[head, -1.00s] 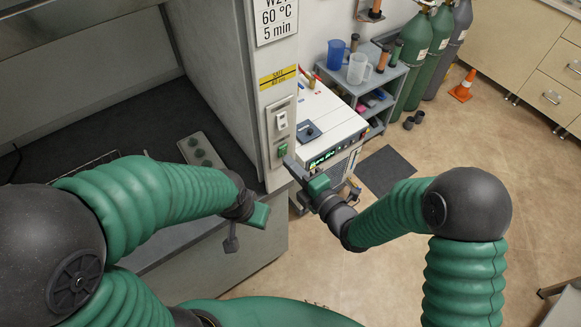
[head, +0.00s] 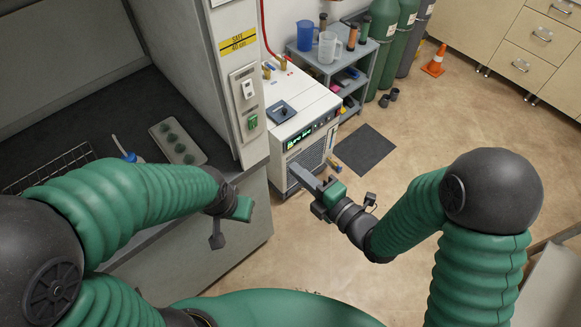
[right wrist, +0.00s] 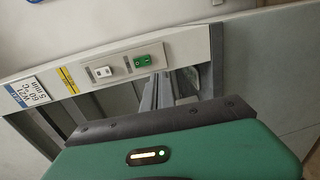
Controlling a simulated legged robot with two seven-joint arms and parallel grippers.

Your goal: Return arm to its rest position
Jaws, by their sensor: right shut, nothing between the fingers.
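My right gripper (head: 308,184) is shut and empty in the head view. It hangs in the air in front of the white instrument with a lit green display (head: 305,140). In the right wrist view its fingers (right wrist: 157,92) point toward the hood's side post. That post carries a white switch (head: 248,88) and a green switch (head: 252,122), also seen in the right wrist view as the white switch (right wrist: 103,72) and green switch (right wrist: 143,61). The fingers look apart from the switches. My left gripper (head: 217,240) is at the left, its fingers pointing down; its jaw state is unclear.
A grey cart (head: 358,62) with jugs stands behind the instrument, beside gas cylinders (head: 383,40). An orange cone (head: 434,62) and a dark floor mat (head: 362,150) lie to the right. The hood's dark worktop holds a wire rack (head: 52,168). Open floor lies right of the instrument.

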